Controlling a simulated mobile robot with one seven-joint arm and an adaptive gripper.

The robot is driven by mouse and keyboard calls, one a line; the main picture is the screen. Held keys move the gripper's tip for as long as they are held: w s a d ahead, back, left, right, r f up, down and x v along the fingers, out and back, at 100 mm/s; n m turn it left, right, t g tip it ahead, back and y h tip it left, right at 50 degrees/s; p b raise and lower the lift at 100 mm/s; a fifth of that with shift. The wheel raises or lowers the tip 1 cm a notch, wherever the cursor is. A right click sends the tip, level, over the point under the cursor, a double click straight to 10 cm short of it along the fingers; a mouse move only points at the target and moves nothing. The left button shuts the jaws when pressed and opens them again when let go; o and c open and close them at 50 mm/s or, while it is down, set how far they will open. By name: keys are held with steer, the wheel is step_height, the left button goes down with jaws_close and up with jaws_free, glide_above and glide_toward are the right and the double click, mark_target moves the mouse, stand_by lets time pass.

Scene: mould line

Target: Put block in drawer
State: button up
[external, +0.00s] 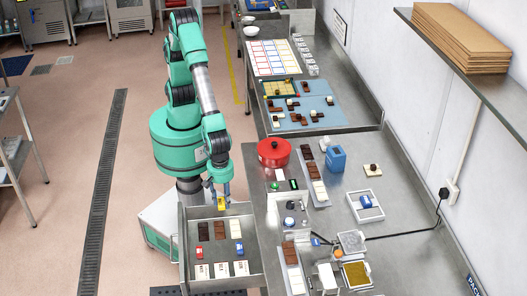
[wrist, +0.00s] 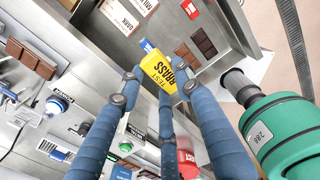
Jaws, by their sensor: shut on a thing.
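The block (wrist: 163,90) also shows between the blue fingers of my gripper (wrist: 163,84) in the wrist view. The open drawer (external: 181,258) is at the bottom centre of the external view, and its grey floor (wrist: 160,38) shows beyond the block in the wrist view.
Inside the drawer are chocolate bars (external: 204,229), a red piece (external: 199,252), a blue piece (external: 240,248) and white label cards (external: 222,269). A red pot (external: 273,153) and chocolate trays (external: 316,185) stand on the bench right of it. Open floor lies left.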

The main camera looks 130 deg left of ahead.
glide_above(228, 251)
step_height(228, 251, down, 19)
steer(key=shift+w, duration=0.1)
steer(key=shift+f+b, duration=0.3)
steer(key=shift+f, duration=2.85)
steer(key=shift+f, duration=0.1)
steer(key=shift+f, duration=1.8)
steer(key=shift+f+b, duration=0.15)
steer(key=shift+b, duration=0.2)
steer(key=o, duration=1.1)
steer(key=shift+c, duration=0.2)
